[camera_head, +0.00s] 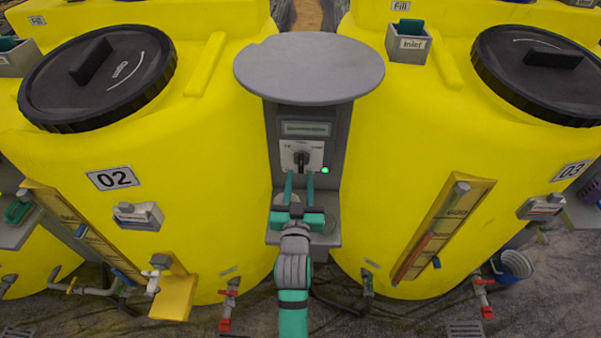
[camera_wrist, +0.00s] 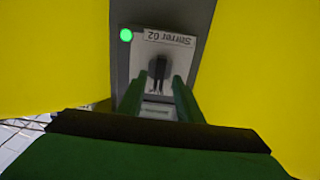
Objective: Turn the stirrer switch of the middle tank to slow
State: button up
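The stirrer switch (camera_head: 302,159) is a dark knob on a white plate, on a grey control post between two yellow tanks. Its handle stands about upright in the picture; the small position words around it are too blurred to read. In the wrist view the knob (camera_wrist: 158,68) shows upside down beside a label (camera_wrist: 169,38) reading "Stirrer 02". My gripper (camera_head: 300,178) is open, its two green fingers pointing at the switch from just below. In the wrist view the fingers (camera_wrist: 159,88) stand apart, left and right of the knob's line, with no clear contact.
A green lamp (camera_head: 325,170) is lit beside the switch plate. A round grey cap (camera_head: 309,68) overhangs the post, above a small display (camera_head: 306,128). Tank 02 (camera_head: 215,150) is at left, tank 03 (camera_head: 395,140) at right; both walls flank the post closely. A grey ledge (camera_head: 328,238) juts out below.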

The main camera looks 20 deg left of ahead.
jog(key=v, duration=0.7)
jog(key=shift+s, duration=0.2)
jog(key=shift+d+r, duration=0.1)
jog(key=s+d+f+m+g+h, duration=0.1)
jog(key=s+d+f, duration=0.4)
jog(key=s, duration=0.2)
jog(key=s+d+f+h, duration=0.1)
jog(key=s+d+f, duration=0.5)
jog(key=s, duration=0.2)
jog(key=s+d+m+g+h, duration=0.1)
jog(key=s+d, duration=0.4)
jog(key=s, duration=1.3)
jog(key=shift+d+f+m+h, duration=0.25)
jog(key=shift+m+h, duration=0.35)
jog(key=shift+h, duration=0.4)
